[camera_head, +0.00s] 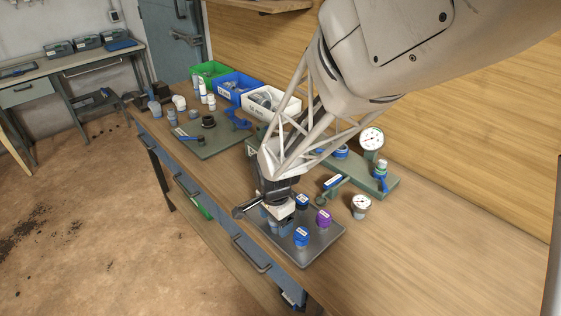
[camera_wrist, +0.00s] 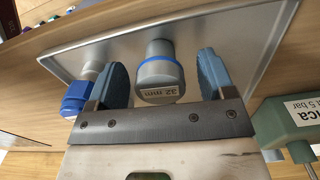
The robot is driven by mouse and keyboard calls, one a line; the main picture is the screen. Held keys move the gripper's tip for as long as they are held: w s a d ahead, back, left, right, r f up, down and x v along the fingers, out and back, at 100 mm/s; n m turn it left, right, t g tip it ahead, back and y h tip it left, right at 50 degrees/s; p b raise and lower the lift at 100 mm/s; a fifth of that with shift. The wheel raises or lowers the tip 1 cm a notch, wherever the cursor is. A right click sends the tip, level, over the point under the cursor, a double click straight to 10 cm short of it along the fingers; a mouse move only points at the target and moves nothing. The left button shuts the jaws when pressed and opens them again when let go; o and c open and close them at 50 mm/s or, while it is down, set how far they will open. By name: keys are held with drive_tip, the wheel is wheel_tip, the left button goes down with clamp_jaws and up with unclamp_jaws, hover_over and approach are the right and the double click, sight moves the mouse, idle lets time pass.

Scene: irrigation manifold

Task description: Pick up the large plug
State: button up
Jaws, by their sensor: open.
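The large plug (camera_wrist: 160,72) is grey with a blue ring and a label reading 32 mm. In the wrist view it stands on the metal tray (camera_wrist: 225,35), between the two blue finger pads of my gripper (camera_wrist: 163,68). The jaws are open, with a visible gap on each side of the plug. In the head view my gripper (camera_head: 277,212) is low over the left part of the tray (camera_head: 326,243) and hides most of the plug there.
Blue-capped fittings (camera_head: 301,237) and a purple-capped one (camera_head: 323,219) stand on the tray close to my gripper. A blue-capped piece (camera_wrist: 76,98) is just outside the left finger.

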drive_tip(key=shift+f, duration=0.65)
drive_tip(key=shift+c, duration=0.3)
drive_tip(key=c, duration=1)
